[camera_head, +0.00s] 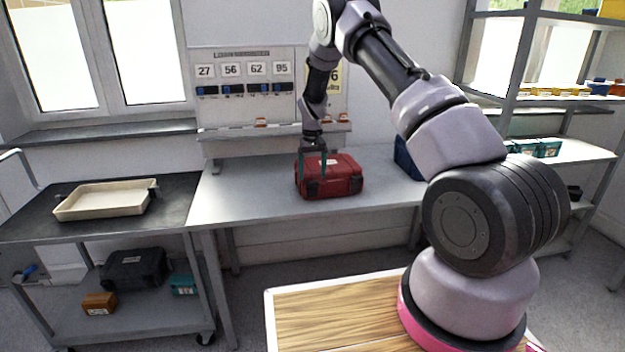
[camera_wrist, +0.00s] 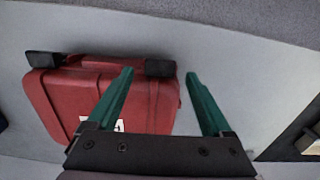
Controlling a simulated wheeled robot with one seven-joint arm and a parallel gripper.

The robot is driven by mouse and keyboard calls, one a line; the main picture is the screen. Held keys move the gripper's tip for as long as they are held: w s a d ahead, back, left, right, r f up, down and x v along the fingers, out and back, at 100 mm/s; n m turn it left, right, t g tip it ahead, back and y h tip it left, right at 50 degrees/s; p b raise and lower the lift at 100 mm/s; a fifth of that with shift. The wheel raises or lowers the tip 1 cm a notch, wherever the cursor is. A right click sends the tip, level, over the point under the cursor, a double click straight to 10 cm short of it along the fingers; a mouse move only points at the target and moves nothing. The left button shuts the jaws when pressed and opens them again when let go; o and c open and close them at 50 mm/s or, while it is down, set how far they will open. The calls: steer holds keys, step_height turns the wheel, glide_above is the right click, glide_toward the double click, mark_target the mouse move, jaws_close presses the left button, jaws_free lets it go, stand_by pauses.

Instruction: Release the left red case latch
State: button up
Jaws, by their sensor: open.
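The red case (camera_head: 343,176) stands closed on the grey workbench, with a handle on its front. In the wrist view the red case (camera_wrist: 62,92) shows two black latches along its upper edge. One black latch (camera_wrist: 160,67) appears between the fingertips; from the head view it seems to be the left one. The other latch (camera_wrist: 43,59) is clear of the fingers. My gripper (camera_head: 312,167) points down over the left part of the case. In the wrist view my gripper (camera_wrist: 158,74) is open, its green fingers apart and empty. Contact with the latch cannot be told.
A blue case (camera_head: 407,158) stands right of the red case, partly behind my arm. A cream tray (camera_head: 105,199) lies on the dark cart at left. A panel with numbers (camera_head: 243,70) stands behind the bench. The bench left of the red case is clear.

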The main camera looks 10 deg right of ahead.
mark_target(313, 186)
steer(key=shift+f, duration=1.4)
